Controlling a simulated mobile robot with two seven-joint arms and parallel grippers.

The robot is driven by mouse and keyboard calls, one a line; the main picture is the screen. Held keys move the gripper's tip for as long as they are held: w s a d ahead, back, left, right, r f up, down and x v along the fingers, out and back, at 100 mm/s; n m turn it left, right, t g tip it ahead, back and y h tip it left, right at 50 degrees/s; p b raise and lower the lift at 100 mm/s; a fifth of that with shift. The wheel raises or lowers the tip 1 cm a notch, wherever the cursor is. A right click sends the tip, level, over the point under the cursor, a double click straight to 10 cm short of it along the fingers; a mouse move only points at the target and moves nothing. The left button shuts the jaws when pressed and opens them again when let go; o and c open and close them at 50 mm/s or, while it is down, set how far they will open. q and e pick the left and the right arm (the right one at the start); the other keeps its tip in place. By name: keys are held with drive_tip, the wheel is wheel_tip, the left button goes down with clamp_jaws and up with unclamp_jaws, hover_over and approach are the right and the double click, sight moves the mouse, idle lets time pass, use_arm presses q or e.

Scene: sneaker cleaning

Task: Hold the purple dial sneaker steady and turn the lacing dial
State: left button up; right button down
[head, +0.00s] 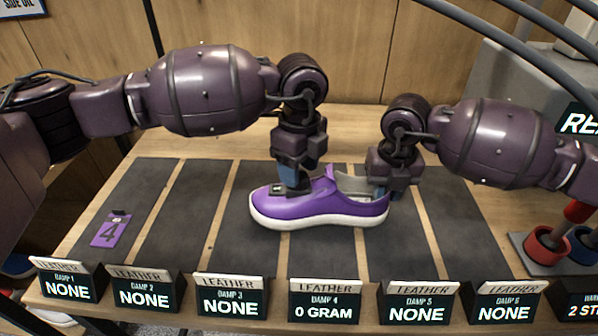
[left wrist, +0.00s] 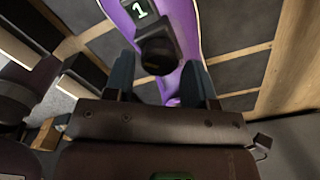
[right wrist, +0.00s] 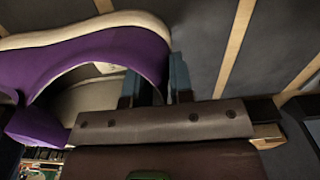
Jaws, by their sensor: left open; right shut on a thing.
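The purple sneaker (head: 290,212) with a white sole lies on the dark mats, toe to the left in the head view. The dark lacing dial (left wrist: 157,50) sits on its top, behind a small display reading 1 (left wrist: 141,10). My left gripper (head: 293,184) points down over the dial. Its blue fingers (left wrist: 162,82) are open, one on each side of the dial; I cannot tell whether they touch it. My right gripper (head: 380,190) is at the heel end. Its fingers (right wrist: 160,85) are shut on the sneaker's heel wall, which also shows in the right wrist view (right wrist: 140,45).
Several dark mats (head: 180,215) line the wooden table. A purple tag marked 4 (head: 110,231) lies on the left mat. Signs stand along the front edge, one reading 0 GRAM (head: 325,301). Red cups (head: 547,245) stand at right. The mats left of the sneaker are mostly clear.

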use_arm(q)
drive_tip(key=shift+f, duration=0.8)
drive_tip(key=c, duration=0.7)
drive_tip(key=shift+o, duration=0.2)
